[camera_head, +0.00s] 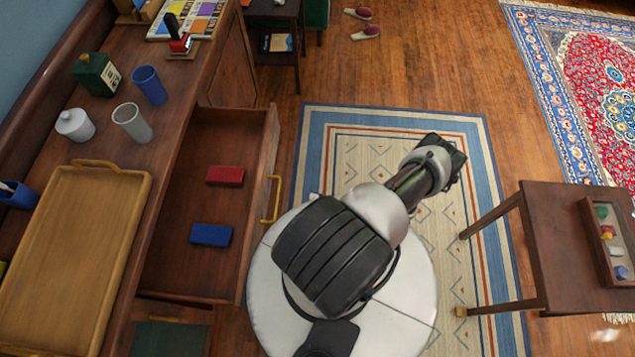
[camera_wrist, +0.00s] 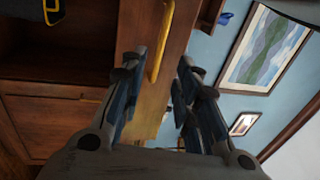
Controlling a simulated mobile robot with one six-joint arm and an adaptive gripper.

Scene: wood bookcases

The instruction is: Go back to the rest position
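My gripper (camera_wrist: 160,95) is open and empty in the wrist view, its dark fingers standing apart on either side of the middle. A wooden drawer front with a yellow handle (camera_wrist: 161,42) shows beyond and between the fingers. In the head view my arm is folded over my white base, with its far end above the patterned rug (camera_head: 340,150). The fingers cannot be made out there. The arm's end is well to the right of the open drawer (camera_head: 185,265) and its handle (camera_head: 273,200), not touching them.
The drawer holds a red block (camera_head: 225,175) and a blue block (camera_head: 211,235). A wooden tray (camera_head: 130,200), cups and a white jar (camera_head: 75,125) stand on the cabinet at left. A small table (camera_head: 560,240) with a box of items (camera_head: 590,220) stands at right.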

